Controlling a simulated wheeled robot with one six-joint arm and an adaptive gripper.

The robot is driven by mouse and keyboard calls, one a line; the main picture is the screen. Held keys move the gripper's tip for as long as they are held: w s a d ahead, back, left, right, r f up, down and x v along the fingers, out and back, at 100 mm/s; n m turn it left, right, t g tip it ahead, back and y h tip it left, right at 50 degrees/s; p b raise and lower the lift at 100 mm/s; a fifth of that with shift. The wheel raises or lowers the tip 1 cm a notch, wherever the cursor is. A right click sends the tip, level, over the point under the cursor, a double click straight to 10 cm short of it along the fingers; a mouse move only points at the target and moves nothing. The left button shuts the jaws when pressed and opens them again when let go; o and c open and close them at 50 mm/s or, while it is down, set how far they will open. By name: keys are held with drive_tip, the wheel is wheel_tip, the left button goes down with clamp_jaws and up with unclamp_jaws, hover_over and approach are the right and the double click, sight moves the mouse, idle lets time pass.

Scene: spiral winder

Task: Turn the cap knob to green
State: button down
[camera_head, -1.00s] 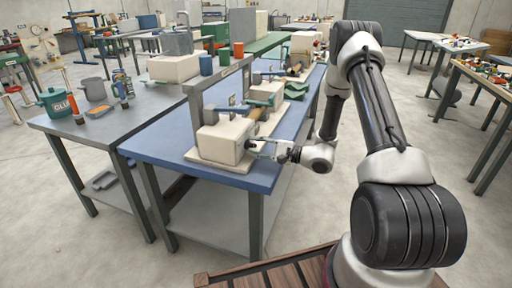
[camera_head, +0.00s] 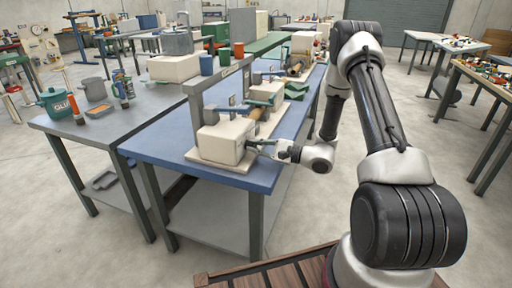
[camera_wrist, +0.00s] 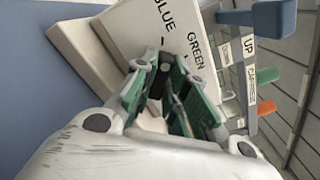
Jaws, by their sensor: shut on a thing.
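The spiral winder's cream housing (camera_head: 222,143) stands at the near end of the blue table. In the wrist view its face (camera_wrist: 165,18) carries the words BLUE and GREEN, with short dark marks below them. My gripper (camera_head: 263,144) reaches this face from the right. In the wrist view its green fingers (camera_wrist: 170,72) are closed in at the face, below the words. The cap knob is hidden between the fingers, so I cannot tell which word it points to.
A blue-grey handle (camera_wrist: 262,18) and a plate marked UP (camera_wrist: 249,47) are beside the housing. The blue table (camera_head: 230,180) has a bare front edge. A grey table (camera_head: 75,130) with a green pot (camera_head: 56,103) stands at left.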

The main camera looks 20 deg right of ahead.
drive_tip(key=m, duration=0.4)
drive_tip(key=shift+m, duration=0.3)
drive_tip(key=m, duration=0.4)
drive_tip(key=shift+m, duration=0.3)
drive_tip(key=c, duration=1.4)
unclamp_jaws()
drive_tip(key=shift+c, duration=0.2)
drive_tip(key=v, duration=1.2)
